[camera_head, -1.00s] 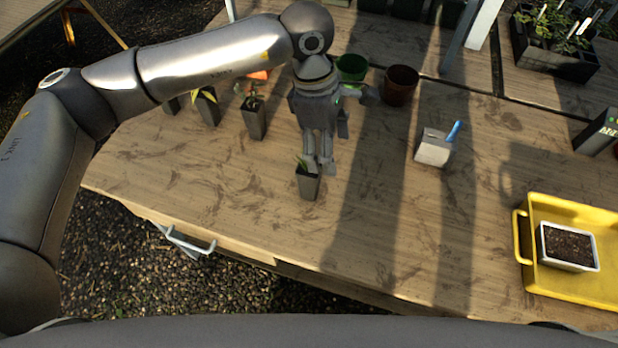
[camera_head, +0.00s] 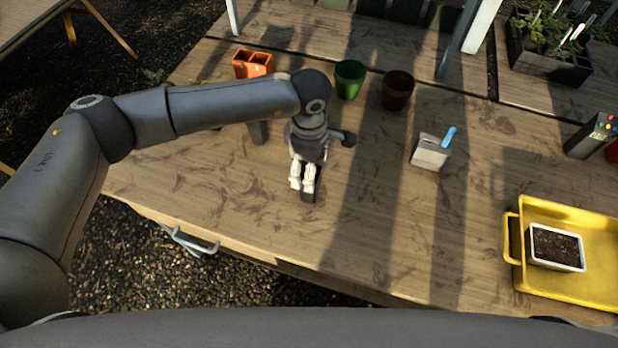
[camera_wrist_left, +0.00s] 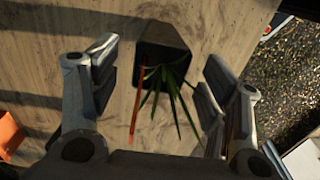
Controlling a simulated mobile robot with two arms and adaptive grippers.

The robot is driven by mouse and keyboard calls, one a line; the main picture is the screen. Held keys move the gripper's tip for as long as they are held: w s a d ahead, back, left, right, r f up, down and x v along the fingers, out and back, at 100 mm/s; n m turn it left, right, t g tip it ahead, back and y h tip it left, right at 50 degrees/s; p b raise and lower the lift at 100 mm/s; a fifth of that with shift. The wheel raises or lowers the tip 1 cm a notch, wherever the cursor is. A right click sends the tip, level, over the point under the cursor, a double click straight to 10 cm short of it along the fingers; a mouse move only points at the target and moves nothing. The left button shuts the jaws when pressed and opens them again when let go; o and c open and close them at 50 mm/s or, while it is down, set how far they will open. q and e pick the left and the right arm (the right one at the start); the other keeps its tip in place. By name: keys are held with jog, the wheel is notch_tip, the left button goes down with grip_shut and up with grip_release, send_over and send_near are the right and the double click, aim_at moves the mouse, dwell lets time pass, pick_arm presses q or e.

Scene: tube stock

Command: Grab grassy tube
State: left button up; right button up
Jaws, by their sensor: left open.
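The grassy tube (camera_wrist_left: 163,44) is a dark square pot with long thin green leaves and an orange-red strip beside them. In the left wrist view it lies between the two fingers of my left gripper (camera_wrist_left: 160,90), which is open with gaps on both sides. In the head view my left gripper (camera_head: 303,186) points down over the table, and only a dark bit of the tube (camera_head: 308,198) shows at its fingertips. The rest of the tube is hidden there. My right gripper is in neither view.
Another dark tube (camera_head: 257,133) stands to the left, partly behind my arm. An orange double pot (camera_head: 253,66), a green pot (camera_head: 349,80) and a brown pot (camera_head: 397,90) stand behind. A grey block (camera_head: 430,154) and a yellow tray (camera_head: 513,240) are to the right. The table's front is clear.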

pick_arm(q)
jog(key=shift+f, duration=0.7)
jog(key=c, duration=1.5)
jog(key=shift+r, duration=0.1)
